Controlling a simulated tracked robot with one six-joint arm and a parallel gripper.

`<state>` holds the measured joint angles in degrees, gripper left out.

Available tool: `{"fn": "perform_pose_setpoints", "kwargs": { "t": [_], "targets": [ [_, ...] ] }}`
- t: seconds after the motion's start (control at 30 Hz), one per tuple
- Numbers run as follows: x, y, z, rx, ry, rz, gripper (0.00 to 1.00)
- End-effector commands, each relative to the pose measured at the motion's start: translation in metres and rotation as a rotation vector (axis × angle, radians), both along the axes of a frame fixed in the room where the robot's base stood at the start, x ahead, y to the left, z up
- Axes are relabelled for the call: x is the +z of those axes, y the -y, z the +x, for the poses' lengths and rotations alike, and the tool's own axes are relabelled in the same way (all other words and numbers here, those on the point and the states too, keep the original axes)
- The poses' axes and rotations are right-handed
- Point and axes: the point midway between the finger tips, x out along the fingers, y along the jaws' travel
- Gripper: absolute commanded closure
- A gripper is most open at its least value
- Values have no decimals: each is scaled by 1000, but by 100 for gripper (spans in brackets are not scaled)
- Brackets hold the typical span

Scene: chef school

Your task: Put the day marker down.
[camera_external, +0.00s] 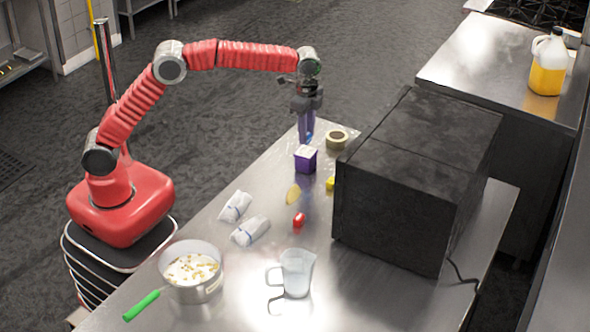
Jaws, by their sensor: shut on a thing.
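My gripper (306,138) points down over the far end of the steel table (345,285). It is shut on a small blue thing, which I take to be the day marker (309,137). Only a bit of it shows between and beside the purple fingers, so its full shape is hidden. The fingertips are low, just behind a purple box with a white top (306,160) and left of a tape roll (336,139). I cannot tell whether the marker touches the table.
A large black oven (415,175) fills the table's right side. Nearby lie a yellow block (330,184), a yellow flat piece (293,194) and a red item (299,220). Rolled white cloths (250,231), a pot (193,285) and a clear jug (297,272) stand nearer.

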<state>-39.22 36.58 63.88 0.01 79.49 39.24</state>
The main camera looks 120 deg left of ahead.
Motion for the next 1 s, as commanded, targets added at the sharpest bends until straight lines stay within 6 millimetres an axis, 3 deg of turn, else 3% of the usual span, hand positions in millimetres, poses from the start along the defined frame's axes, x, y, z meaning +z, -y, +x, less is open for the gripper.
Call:
{"fn": "perform_pose_setpoints", "kwargs": {
  "t": [0.33,0.73,0.77,1.0],
  "targets": [
    [-35,0,0,0,-1,-1,94],
    [-39,0,0,0,-1,-1,94],
    [-39,0,0,0,-1,0,71],
    [-39,0,0,0,0,0,54]
  ]
}}
